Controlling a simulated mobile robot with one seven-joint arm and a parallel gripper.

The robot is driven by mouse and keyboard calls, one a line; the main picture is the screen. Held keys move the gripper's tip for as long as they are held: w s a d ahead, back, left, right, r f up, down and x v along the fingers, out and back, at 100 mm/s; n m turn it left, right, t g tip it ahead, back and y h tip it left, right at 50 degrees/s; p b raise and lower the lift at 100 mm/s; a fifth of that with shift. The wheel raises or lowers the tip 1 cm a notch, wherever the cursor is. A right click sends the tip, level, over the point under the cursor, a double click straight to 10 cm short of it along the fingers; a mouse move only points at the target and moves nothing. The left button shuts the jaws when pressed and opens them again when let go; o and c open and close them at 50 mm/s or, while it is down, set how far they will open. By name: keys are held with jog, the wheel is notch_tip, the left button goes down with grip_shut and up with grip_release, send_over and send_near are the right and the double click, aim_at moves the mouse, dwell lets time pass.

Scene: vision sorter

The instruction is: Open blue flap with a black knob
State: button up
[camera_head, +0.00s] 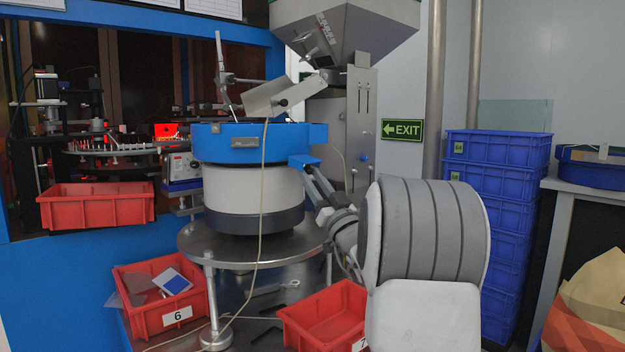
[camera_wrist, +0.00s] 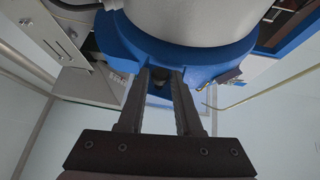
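The blue flap (camera_head: 303,160) juts from the right side of the round blue bowl (camera_head: 240,143), which sits on a white and grey drum. A dark round knob (camera_wrist: 158,84) shows in the wrist view against the blue part. My gripper (camera_head: 311,172) is at the flap in the head view. In the wrist view, my gripper (camera_wrist: 158,76) has its two dark fingers apart, one on each side of the knob. Whether they touch it cannot be told. In the head view the knob is not clearly visible.
Red bins (camera_head: 163,297) (camera_head: 331,318) stand below the round metal table (camera_head: 190,243). Another red bin (camera_head: 97,209) is at left. Blue crates (camera_head: 497,149) are stacked at right. A thin cable (camera_head: 262,190) hangs before the drum. A grey hopper machine (camera_head: 362,105) stands behind.

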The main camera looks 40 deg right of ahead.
jog(key=o, duration=0.3)
jog(key=v, duration=1.7)
jog(key=shift+s+p, duration=0.15)
jog(key=shift+p, duration=0.3)
jog(key=shift+f, duration=0.15)
